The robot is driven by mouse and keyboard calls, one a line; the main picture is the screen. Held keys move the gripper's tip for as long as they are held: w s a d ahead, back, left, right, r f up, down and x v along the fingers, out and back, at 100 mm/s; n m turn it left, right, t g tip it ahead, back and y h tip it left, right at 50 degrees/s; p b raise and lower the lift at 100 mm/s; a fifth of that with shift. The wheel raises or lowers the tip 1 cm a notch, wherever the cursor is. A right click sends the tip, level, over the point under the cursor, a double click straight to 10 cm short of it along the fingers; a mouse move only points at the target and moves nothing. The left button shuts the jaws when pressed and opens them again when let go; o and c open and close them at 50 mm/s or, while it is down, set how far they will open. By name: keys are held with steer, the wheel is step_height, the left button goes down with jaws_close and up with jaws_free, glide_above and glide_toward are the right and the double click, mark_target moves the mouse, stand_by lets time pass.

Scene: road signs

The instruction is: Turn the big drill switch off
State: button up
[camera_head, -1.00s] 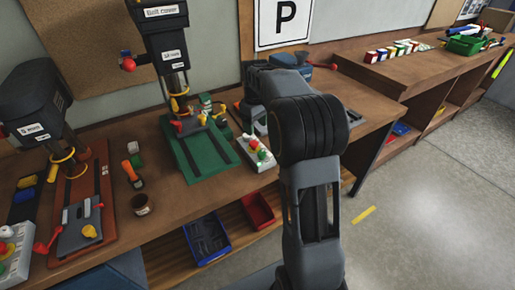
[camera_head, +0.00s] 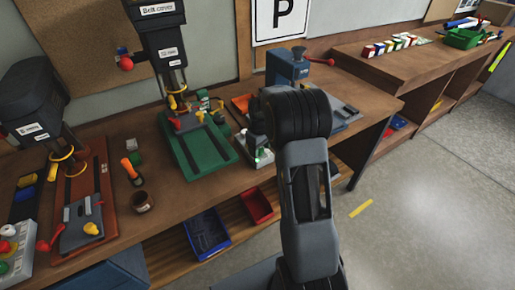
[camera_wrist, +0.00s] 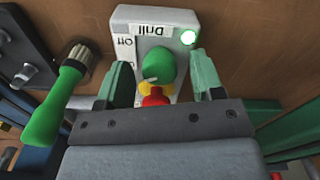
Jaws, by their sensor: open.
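In the wrist view a pale switch box (camera_wrist: 152,14) carries upside-down "Drill" and "Off" labels and a lit green lamp (camera_wrist: 188,37). On it are a green knob (camera_wrist: 160,66) and, beside it, yellow and red parts (camera_wrist: 156,92). My gripper (camera_wrist: 165,82) is open, its green fingertips on either side of the knob. I cannot tell whether they touch it. In the head view the box (camera_head: 262,159) is partly covered by my arm, to the right of the larger drill press (camera_head: 157,30) with its green base (camera_head: 205,150).
A smaller drill (camera_head: 35,100) with its own switch box (camera_head: 15,255) stands at the left. A blue machine (camera_head: 288,66) is behind my arm. A green-handled tool (camera_wrist: 55,105) lies left of the box in the wrist view. An orange-handled tool (camera_head: 131,170) and a jar (camera_head: 141,201) are on the bench.

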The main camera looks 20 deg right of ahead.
steer(key=c, duration=0.9)
steer(key=shift+o, duration=0.3)
steer(key=shift+a, duration=0.35)
steer(key=shift+d, duration=0.35)
steer(key=shift+c, duration=0.4)
steer(key=m+b, duration=0.1)
steer(key=m, duration=0.5)
steer(key=shift+f+b, duration=0.1)
steer(key=shift+b, duration=0.3)
steer(key=m+b, duration=0.1)
steer(key=m, duration=0.4)
steer(key=shift+m, duration=0.4)
steer(key=o, duration=0.9)
